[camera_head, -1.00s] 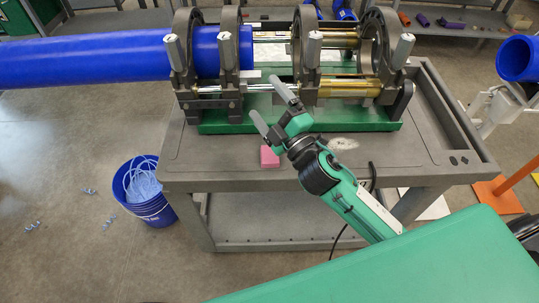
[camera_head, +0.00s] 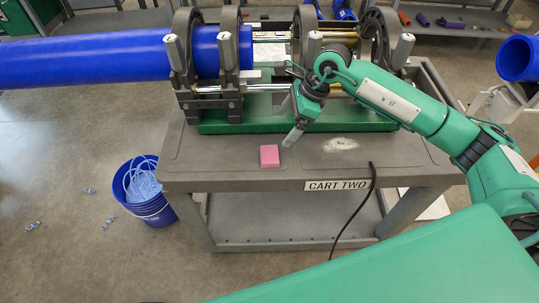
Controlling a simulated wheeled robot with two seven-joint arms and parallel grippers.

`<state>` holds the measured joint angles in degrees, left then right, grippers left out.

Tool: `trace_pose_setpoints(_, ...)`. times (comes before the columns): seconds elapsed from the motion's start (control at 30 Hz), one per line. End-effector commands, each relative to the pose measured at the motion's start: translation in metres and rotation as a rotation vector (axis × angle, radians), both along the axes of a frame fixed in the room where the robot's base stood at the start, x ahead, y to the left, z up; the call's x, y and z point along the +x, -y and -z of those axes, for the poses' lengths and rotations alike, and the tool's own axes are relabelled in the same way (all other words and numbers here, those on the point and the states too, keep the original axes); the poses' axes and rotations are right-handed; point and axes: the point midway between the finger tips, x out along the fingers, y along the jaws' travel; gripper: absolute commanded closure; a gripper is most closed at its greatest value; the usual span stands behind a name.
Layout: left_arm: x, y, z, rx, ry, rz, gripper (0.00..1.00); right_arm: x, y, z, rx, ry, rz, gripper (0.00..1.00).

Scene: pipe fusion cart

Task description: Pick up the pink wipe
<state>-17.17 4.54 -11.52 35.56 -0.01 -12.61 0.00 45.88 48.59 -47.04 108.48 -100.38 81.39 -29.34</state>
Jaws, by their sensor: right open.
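The pink wipe (camera_head: 269,156) is a small pink block-like pad lying on the front part of the grey cart top (camera_head: 215,150). It is fully visible in the head view. My right gripper (camera_head: 289,124) comes in from the right, with its fingers pointing down and to the left. It is open and empty, a little above and to the right of the wipe, and does not appear to touch it. My left gripper is not in view.
The pipe fusion machine (camera_head: 215,127) with a blue pipe (camera_head: 85,60) stands on the cart just behind the wipe. A blue bucket (camera_head: 150,205) stands on the floor at left. A black cable (camera_head: 357,210) hangs over the cart's front edge. The cart top left of the wipe is clear.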

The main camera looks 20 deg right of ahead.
Motion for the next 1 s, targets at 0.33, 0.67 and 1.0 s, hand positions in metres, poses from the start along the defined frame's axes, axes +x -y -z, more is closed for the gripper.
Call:
trace_pose_setpoints(0.33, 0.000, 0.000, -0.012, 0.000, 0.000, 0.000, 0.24, 0.006, 0.003, 0.036, -0.082, -0.005, -0.001, 0.06)
trace_pose_setpoints(0.67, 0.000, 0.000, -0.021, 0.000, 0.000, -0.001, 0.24, 0.011, -0.013, 0.078, -0.080, -0.002, 0.000, 0.06)
trace_pose_setpoints(1.0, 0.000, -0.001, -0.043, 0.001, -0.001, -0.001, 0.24, 0.014, -0.034, 0.110, -0.078, -0.004, 0.000, 0.06)
